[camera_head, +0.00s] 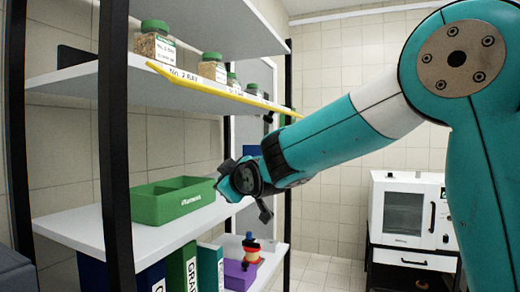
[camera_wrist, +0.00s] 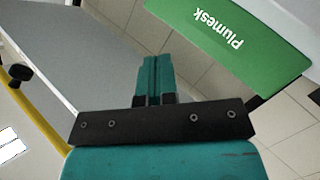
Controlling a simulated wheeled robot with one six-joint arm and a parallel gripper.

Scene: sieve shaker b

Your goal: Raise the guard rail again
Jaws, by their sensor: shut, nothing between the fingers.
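The yellow guard rail (camera_head: 215,91) runs along the front edge of the upper shelf (camera_head: 85,82), at about the level of the shelf board. In the wrist view a yellow bar (camera_wrist: 40,120) with a black knob (camera_wrist: 20,72) shows at the left, beside the grey shelf surface. My gripper (camera_head: 228,184) is below the rail, in front of the rack near the green box, apart from the rail. Its teal fingers (camera_wrist: 153,75) are together and empty in the wrist view. My forearm passes in front of the rack's right side.
Several green-lidded jars (camera_head: 155,42) stand on the upper shelf. A green box (camera_head: 172,200) sits on the shelf below. Binders (camera_head: 182,268) and a purple bin (camera_head: 240,274) are lower down. A black post (camera_head: 114,150) stands at the left. A white cabinet (camera_head: 408,212) stands at the right.

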